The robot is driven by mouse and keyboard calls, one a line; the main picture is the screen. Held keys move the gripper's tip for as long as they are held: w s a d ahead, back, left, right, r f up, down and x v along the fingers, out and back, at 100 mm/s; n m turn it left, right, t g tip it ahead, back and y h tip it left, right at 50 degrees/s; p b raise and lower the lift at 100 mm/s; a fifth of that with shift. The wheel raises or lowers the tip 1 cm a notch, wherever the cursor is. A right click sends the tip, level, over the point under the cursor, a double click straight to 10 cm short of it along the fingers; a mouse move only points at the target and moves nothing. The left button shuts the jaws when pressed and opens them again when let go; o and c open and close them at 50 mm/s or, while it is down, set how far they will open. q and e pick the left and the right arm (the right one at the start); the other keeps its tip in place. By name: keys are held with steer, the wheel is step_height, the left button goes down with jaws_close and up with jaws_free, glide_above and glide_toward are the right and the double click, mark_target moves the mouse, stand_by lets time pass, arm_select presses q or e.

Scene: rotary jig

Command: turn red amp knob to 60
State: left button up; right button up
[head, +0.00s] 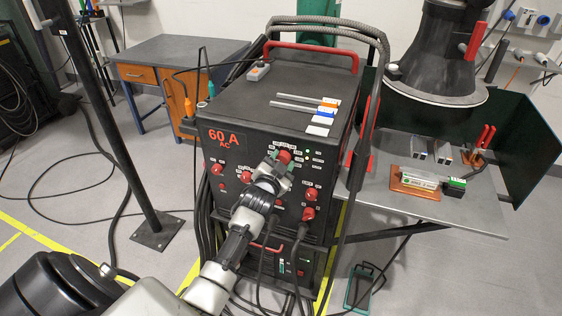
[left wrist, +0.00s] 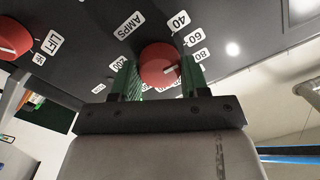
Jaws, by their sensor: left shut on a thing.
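The red amp knob (head: 284,156) is at the upper part of the black front panel (head: 235,170) of the welding machine. In the left wrist view the knob (left wrist: 160,62) sits between the green finger pads of my left gripper (left wrist: 160,82), which is shut on it. My left gripper (head: 277,167) also reaches the panel in the head view. A short white mark on the knob points toward the right, roughly at the 80 label (left wrist: 201,55); the 60 label (left wrist: 193,37) is just above that. My right gripper is not in view.
Other red knobs (head: 311,193) are close by on the panel. Cables (head: 300,245) hang before its lower part. A metal table (head: 455,211) with a green screen stands to the right, and a black post (head: 110,120) to the left.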

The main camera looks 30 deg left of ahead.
arm_select(q)
steer(key=shift+f, duration=0.1)
stand_by(0.3)
steer(key=o, duration=0.9)
steer(key=b+v, duration=0.1)
steer(key=v, duration=1)
steer(key=shift+w, duration=0.1)
